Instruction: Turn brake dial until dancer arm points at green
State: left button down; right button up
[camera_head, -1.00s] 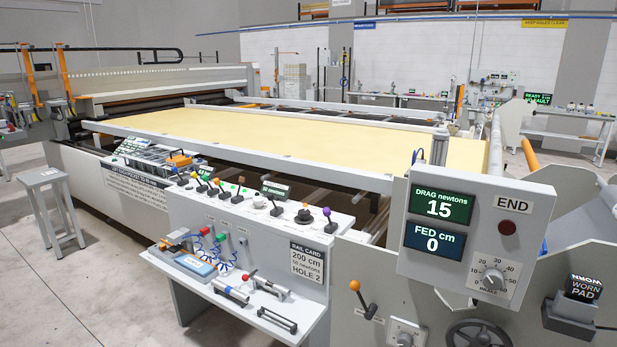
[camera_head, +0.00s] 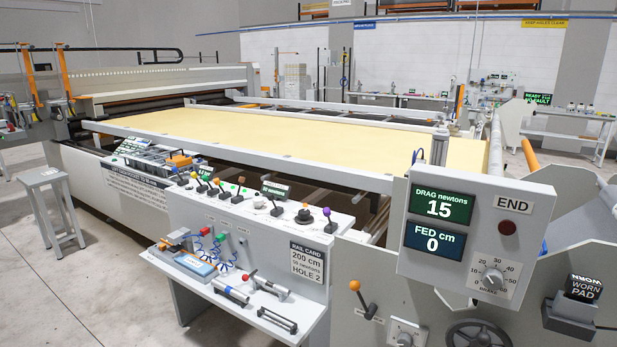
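The brake dial (camera_head: 493,278) is a grey knob on a white scale plate marked in tens, labelled BRAKE, low on the grey control box at the right. The drag display (camera_head: 439,206) above it reads 15 newtons. The fed display (camera_head: 432,242) reads 0 cm. I cannot make out a dancer arm with a green mark for certain. Neither of my grippers shows in the head view.
A small shelf (camera_head: 240,300) with tools juts out at front centre. An orange-knobbed lever (camera_head: 360,292), a dark handwheel (camera_head: 478,335) and a worn pad holder (camera_head: 570,318) sit near the box. A stool (camera_head: 48,180) stands left on open floor.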

aim_at(492, 279)
jog(key=z, duration=1.5)
